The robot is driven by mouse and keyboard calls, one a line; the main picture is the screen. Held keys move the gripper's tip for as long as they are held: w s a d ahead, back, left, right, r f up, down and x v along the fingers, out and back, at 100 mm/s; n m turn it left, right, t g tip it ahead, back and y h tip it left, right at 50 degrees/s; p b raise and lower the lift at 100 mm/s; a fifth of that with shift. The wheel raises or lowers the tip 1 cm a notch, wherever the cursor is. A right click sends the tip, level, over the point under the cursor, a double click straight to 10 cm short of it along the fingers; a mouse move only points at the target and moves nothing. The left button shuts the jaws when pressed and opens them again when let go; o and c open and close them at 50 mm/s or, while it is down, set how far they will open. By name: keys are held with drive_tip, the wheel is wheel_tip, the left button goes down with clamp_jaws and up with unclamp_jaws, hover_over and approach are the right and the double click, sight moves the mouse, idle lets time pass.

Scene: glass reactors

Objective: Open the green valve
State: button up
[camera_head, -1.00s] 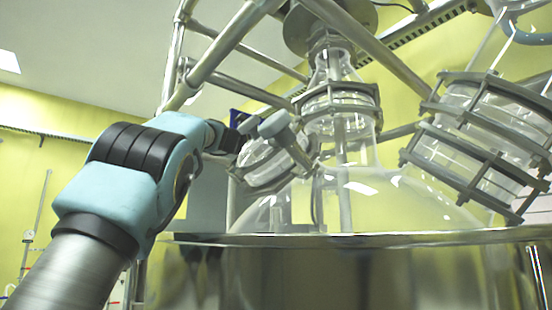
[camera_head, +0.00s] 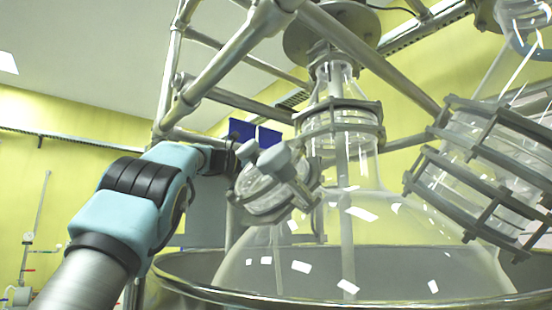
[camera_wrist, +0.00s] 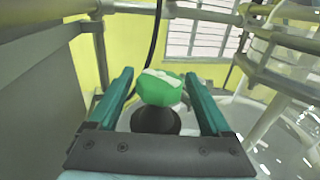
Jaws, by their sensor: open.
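The green valve (camera_wrist: 160,88) is a rounded green knob with a pale patch on top, above a dark round base, in the middle of the wrist view. My gripper (camera_wrist: 159,76) is open, with one teal finger to the left of the knob and one to the right. A gap shows between the knob and each finger. In the head view my gripper (camera_head: 232,154) is at the end of my arm, beside the glass reactor's left neck. The green valve cannot be made out there.
The glass reactor (camera_head: 375,235) sits in a metal vessel (camera_head: 180,284). Clamped glass necks and metal frame bars (camera_head: 225,60) crowd around my gripper. In the wrist view a grey panel (camera_wrist: 40,100) stands at left and a dark cable (camera_wrist: 155,40) runs behind the knob.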

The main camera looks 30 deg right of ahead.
drive_tip(key=shift+r+m+g+y+p, duration=0.15)
drive_tip(key=shift+m+g+p, duration=0.4)
drive_tip(key=shift+g+p, duration=0.45)
drive_tip(key=shift+r+m+g+y+p, duration=0.15)
drive_tip(key=shift+m+g+p, duration=0.5)
drive_tip(key=shift+p, duration=0.6)
drive_tip(key=shift+f+g, duration=0.3)
drive_tip(key=shift+g, duration=0.05)
drive_tip(key=c, duration=1.1)
drive_tip(key=shift+s+f+n+t+b, duration=0.1)
drive_tip(key=shift+f+n+t+b, duration=0.15)
drive_tip(key=shift+t+b, duration=0.7)
drive_tip(key=n+t+b, duration=0.2)
drive_tip(key=b, duration=0.2)
